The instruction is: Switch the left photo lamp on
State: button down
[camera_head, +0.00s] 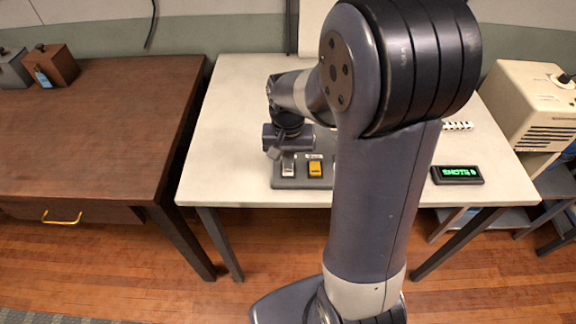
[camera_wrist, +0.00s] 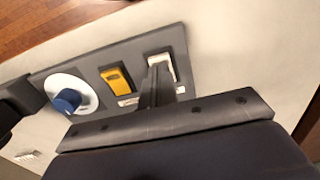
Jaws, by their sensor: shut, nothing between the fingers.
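A grey switch panel (camera_head: 303,184) lies on the pale table under my arm. It carries a white rocker switch (camera_head: 288,168) at its left end and a yellow switch (camera_head: 315,168) beside it. In the wrist view, the panel (camera_wrist: 135,52) shows the white rocker (camera_wrist: 163,62), the yellow switch (camera_wrist: 117,82) and a blue knob on a white dial (camera_wrist: 68,100). My gripper (camera_head: 277,153) is shut and empty, pointing down at the white rocker. Its fingers (camera_wrist: 158,78) overlap the rocker's edge in the wrist view; I cannot tell whether they touch. No photo lamp is clearly visible.
A small display (camera_head: 457,175) with green text lies on the pale table (camera_head: 235,110) at right. A brown desk (camera_head: 90,125) stands left, with a gap between. A beige machine (camera_head: 530,100) stands at right. My arm hides the table's middle.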

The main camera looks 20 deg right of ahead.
jog(key=shift+f+b, duration=0.7)
jog(key=shift+f, duration=0.25)
dwell(0.3)
jog(key=shift+r, duration=0.1)
notch_tip(320, 180, up, 7)
jog(key=p, duration=0.6)
jog(key=shift+f, duration=0.2)
notch_tip(320, 180, down, 7)
jog(key=b, duration=0.6)
jog(key=shift+r, duration=0.2)
dwell(0.3)
